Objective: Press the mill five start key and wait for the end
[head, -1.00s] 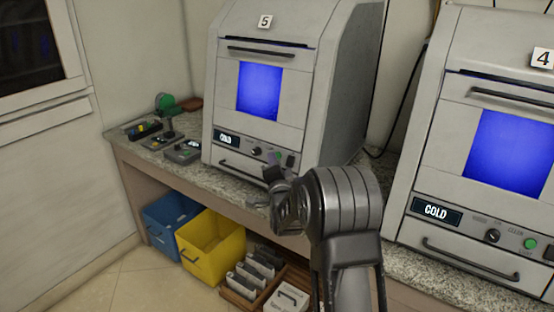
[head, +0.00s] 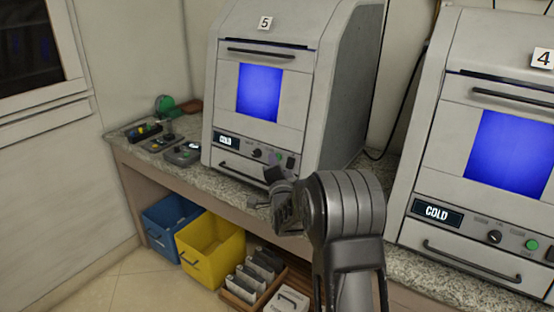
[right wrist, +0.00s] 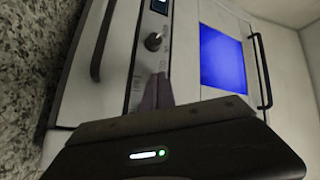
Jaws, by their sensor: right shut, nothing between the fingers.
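Mill five (head: 262,55) is the grey cabinet with the "5" tag, on the counter left of centre in the head view. Its window is blue and its display (head: 227,140) reads COLD. The green start key (head: 279,157) shows on the front panel, right of the black knob (head: 256,153). My right gripper (head: 272,174) is shut and empty, just in front of the panel below the key. In the right wrist view its closed fingers (right wrist: 154,90) point at the panel beyond the knob (right wrist: 153,41); the key is hidden there, and I cannot tell contact. My left gripper is not in view.
Mill four (head: 450,120), also reading COLD, stands on the right. Small devices (head: 165,135) lie on the counter (head: 135,150) at left.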

